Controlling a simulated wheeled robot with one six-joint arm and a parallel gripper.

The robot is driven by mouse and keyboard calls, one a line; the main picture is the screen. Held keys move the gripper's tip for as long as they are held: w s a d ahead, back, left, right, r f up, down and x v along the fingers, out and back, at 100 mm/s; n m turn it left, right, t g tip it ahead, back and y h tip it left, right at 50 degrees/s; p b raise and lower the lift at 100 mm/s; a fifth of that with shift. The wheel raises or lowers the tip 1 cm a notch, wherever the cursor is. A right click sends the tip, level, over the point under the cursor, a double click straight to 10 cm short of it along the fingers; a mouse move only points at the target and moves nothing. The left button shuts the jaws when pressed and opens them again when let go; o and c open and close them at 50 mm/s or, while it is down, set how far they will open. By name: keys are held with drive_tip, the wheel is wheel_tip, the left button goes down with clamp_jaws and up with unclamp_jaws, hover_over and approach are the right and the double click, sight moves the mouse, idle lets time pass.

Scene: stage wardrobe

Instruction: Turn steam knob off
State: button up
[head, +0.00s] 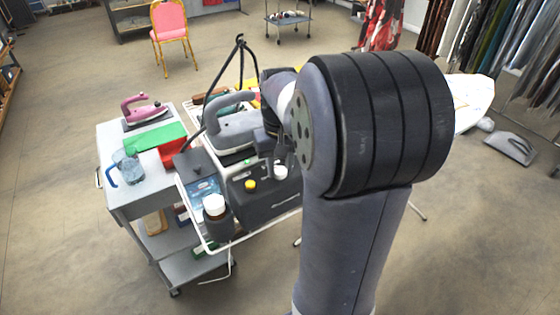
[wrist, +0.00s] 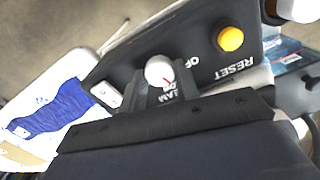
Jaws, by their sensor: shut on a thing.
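The steam knob (wrist: 159,70) is a round white knob with a red mark, on the dark front panel of the steam station (head: 262,206). In the head view the white knob (head: 280,172) shows just below my gripper (head: 281,155). In the wrist view my gripper (wrist: 162,88) is shut on the knob, one finger on each side. The red mark points to the lower right of that view. White letters beside the knob are partly hidden by the fingers, so the full labels cannot be read.
A yellow reset button (wrist: 230,39) sits close to the knob, and a white switch (wrist: 105,94) is on its other side. A grey iron (head: 232,127) rests on the station. A white-capped bottle (head: 215,207) stands nearby. The grey cart (head: 122,197) is at left.

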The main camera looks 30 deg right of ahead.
sight(280, 170)
drive_tip(key=n+p, duration=0.1)
drive_tip(key=n, duration=0.3)
drive_tip(key=shift+n, duration=0.4)
drive_tip(key=shift+n+p, duration=0.5)
drive_tip(key=shift+n, duration=2)
drive_tip(key=o, duration=1)
drive_tip(key=shift+c, duration=0.2)
wheel_tip(280, 170, up, 11)
drive_tip(key=shift+f, duration=0.2)
